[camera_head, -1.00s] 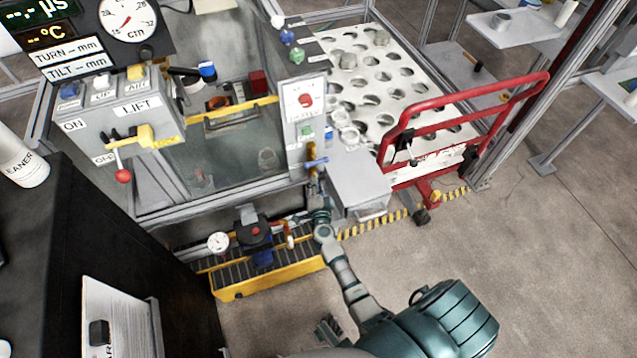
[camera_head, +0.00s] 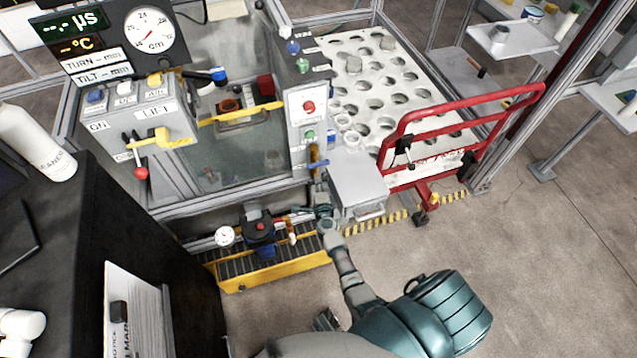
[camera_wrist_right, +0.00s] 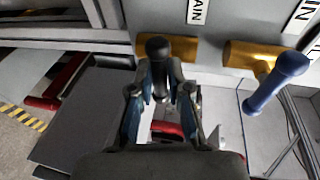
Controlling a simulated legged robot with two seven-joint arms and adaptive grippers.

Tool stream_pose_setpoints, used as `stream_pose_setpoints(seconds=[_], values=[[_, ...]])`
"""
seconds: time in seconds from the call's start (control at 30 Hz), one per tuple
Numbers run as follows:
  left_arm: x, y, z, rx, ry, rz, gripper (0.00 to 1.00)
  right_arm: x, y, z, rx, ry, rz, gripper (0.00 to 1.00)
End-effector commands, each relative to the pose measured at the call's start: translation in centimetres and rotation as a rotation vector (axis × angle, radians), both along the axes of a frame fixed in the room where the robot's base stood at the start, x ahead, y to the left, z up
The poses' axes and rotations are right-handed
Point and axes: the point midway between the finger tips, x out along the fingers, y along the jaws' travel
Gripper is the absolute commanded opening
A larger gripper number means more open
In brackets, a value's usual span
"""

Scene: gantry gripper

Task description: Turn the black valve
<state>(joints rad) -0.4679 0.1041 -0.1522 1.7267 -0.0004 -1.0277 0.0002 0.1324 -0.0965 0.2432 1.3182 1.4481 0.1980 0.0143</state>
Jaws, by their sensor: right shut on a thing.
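The black valve (camera_wrist_right: 157,48) shows in the right wrist view as a dark, round-ended handle in front of a brass fitting. My right gripper (camera_wrist_right: 159,78) has its two fingers on either side of the handle and is shut on it. In the head view, my right gripper (camera_head: 320,211) is small, beside the grey box at the machine's lower right corner. There the black valve cannot be made out apart from the fingers. A blue-handled valve (camera_wrist_right: 280,82) on another brass fitting stands to the right in the wrist view, apart from the gripper. My left gripper cannot be made out.
A grey box (camera_head: 356,187) is close to the right of my gripper. A red rail (camera_head: 465,115) stands farther right. A dark blue regulator with a gauge (camera_head: 225,236) is to the left, above a yellow-edged step (camera_head: 275,272). Open floor lies at the lower right.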

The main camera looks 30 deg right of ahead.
Motion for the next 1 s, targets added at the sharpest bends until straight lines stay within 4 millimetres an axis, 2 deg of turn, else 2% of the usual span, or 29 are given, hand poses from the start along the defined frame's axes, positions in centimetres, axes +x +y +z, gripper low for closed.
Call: stream_pose_setpoints(seconds=[0.47, 0.5, 0.57, 0.6, 0.87, 1.0], values=[[-0.1, 0.0, -0.4, 0.001, 0.002, -0.001, 0.0, -0.3, -0.2, -0.5, 0.015, 0.005, -0.006, 0.0], [-0.1, 0.0, -0.4, 0.001, 0.002, -0.001, 0.0, -0.3, -0.2, -0.5, 0.015, 0.005, -0.006, 0.24], [-0.1, 0.0, -0.4, 0.001, 0.002, -0.001, 0.0, -0.3, -0.2, -0.5, 0.015, 0.005, -0.005, 0.39], [-0.1, 0.0, -0.4, 0.001, 0.002, -0.001, 0.0, -0.3, -0.2, -0.5, 0.014, 0.005, -0.005, 0.41], [-0.1, 0.0, -0.3, -0.001, 0.001, 0.0, 0.0, -0.2, 0.0, -0.2, 0.015, 0.001, -0.002, 0.41], [-0.2, 0.0, -0.3, -0.001, 0.001, 0.0, 0.0, -1.4, 0.6, -0.1, 0.019, 0.001, -0.002, 0.41]])
